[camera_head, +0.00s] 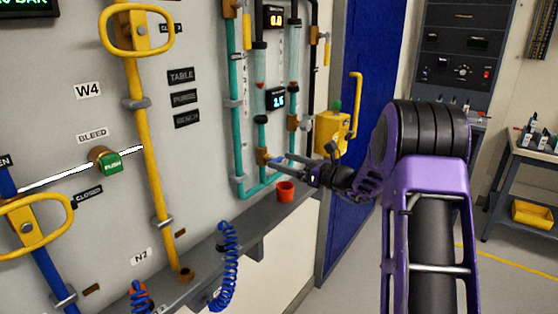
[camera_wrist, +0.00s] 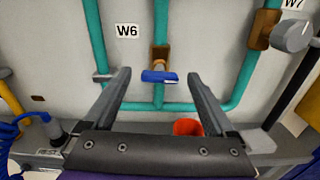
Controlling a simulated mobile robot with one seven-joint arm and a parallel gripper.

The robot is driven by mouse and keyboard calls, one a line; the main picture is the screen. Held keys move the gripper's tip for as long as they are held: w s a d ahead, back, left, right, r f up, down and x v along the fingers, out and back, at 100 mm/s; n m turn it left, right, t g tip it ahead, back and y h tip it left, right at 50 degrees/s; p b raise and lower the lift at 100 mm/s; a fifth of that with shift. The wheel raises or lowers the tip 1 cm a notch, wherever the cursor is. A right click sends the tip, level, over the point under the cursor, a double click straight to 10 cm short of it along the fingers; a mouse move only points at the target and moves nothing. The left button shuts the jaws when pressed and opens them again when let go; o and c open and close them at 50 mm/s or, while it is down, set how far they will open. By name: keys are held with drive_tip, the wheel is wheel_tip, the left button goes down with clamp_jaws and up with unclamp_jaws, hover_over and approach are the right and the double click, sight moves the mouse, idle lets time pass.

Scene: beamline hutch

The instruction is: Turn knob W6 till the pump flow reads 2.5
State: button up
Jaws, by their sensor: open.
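Knob W6 (camera_wrist: 160,77) is a blue bar-shaped handle on a brown valve body (camera_wrist: 160,57), lying nearly level in the wrist view. The W6 label (camera_wrist: 126,31) is on the wall up and left of it. My gripper (camera_wrist: 156,74) is open, with one finger on each side of the knob and gaps showing on both sides. In the head view my gripper (camera_head: 280,166) reaches the teal pipes from the right. A small display (camera_head: 276,99) above the valve seems to read 2.6. A higher display (camera_head: 273,17) seems to read 0.0. Their labels are unreadable.
A grey knob (camera_wrist: 292,36) by label W7 is at the wrist view's upper right. A red cup (camera_head: 286,192) stands on the ledge (camera_head: 250,215) below the valve. Teal pipes (camera_head: 238,130) run around the valve. A yellow box (camera_head: 332,130) is right of the pipes.

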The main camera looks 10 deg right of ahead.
drive_tip(key=v, duration=1.4)
drive_tip(key=shift+s+d, duration=0.3)
drive_tip(key=shift+r, duration=0.1)
